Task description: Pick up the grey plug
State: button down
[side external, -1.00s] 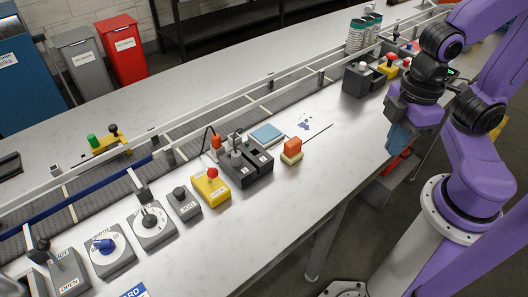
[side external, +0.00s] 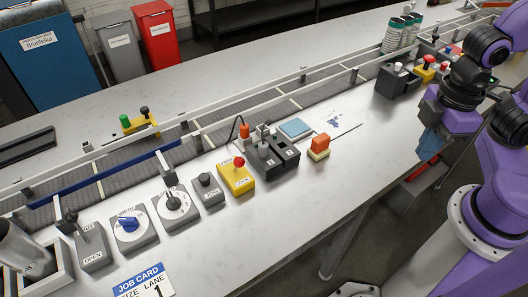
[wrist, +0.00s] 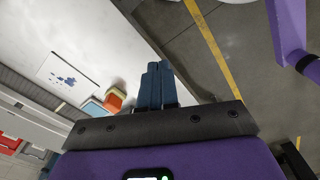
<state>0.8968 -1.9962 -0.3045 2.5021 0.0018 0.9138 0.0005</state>
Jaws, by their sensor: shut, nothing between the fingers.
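A grey plug (side external: 263,149) appears to stand upright at the left part of a dark two-slot box (side external: 286,162) on the table. An orange-topped plug or knob (side external: 244,131) with a black cable is just behind it. My gripper (side external: 428,148) is well to the right of the box, off the table's front edge, with its blue fingers pointing down. In the wrist view my gripper (wrist: 154,70) has its blue fingers together and empty. I cannot make out the grey plug in the wrist view.
An orange-and-yellow block (side external: 319,147) sits right of the box, with a blue pad (side external: 296,128) behind. A yellow lock button box (side external: 236,178) and knob boxes stand to the left. The conveyor (side external: 240,120) runs behind. Bare table lies between block and gripper.

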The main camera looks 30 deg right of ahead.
jog(key=c, duration=0.8)
grip_release()
jog(key=shift+c, duration=0.2)
jog(key=shift+a, duration=0.15)
jog(key=a+f+m+t+y, duration=0.1)
jog(key=a+f+m+y, duration=0.15)
jog(key=a, duration=0.75)
jog(key=a+f+m+y, duration=0.2)
jog(key=a+m+y, duration=0.15)
jog(key=a, duration=0.75)
jog(key=m+t+h, duration=0.4)
jog(key=m+t, duration=0.1)
jog(key=t, duration=0.7)
send_near(267, 150)
jog(key=x, duration=0.9)
jog(key=shift+w+a, duration=0.1)
jog(key=shift+w, duration=0.2)
